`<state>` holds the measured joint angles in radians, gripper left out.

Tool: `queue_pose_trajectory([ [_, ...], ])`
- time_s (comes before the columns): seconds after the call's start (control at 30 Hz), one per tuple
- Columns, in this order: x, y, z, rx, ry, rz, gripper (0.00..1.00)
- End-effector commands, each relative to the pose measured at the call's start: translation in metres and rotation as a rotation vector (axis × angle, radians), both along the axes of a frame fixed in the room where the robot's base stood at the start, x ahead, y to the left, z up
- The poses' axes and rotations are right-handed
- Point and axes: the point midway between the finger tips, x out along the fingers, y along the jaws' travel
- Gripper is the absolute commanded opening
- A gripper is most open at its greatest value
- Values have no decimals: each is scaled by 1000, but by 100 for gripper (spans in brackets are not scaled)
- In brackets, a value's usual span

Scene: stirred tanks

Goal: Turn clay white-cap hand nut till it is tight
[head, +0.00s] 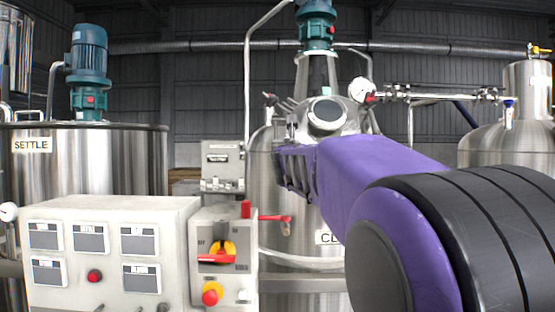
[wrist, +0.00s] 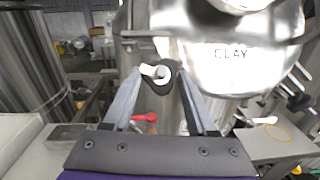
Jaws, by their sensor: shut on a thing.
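The clay tank (wrist: 232,75) shows in the wrist view as a shiny steel vessel with the word CLAY on its side. The white-cap hand nut (wrist: 157,73), a dark knob with a white cap and lobe, sits at the tank's near left side. My gripper (wrist: 160,80) is shut on it, with one finger on each side. The fingers hide part of the nut's sides. In the head view my purple arm reaches to the clay tank (head: 268,150), and the nut cannot be made out there.
A grey control box (head: 110,215) and a switch box with a red handle (head: 217,259) stand at front left. The settle tank (head: 140,170) is behind them. A red lever (wrist: 146,117) shows below the nut. Black-handled fittings (wrist: 298,98) are at the right.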

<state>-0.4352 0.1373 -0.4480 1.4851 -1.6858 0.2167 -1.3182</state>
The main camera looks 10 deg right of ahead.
Motion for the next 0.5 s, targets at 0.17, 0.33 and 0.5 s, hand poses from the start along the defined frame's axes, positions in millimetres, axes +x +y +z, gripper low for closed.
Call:
queue_pose_trajectory([
  [0.17, 0, 0, 0, 0, 0, -1, 2],
  [0.33, 0, 0, 0, 10, -2, -7, 2],
  [0.5, 0, 0, 1, 51, -9, -35, 2],
])
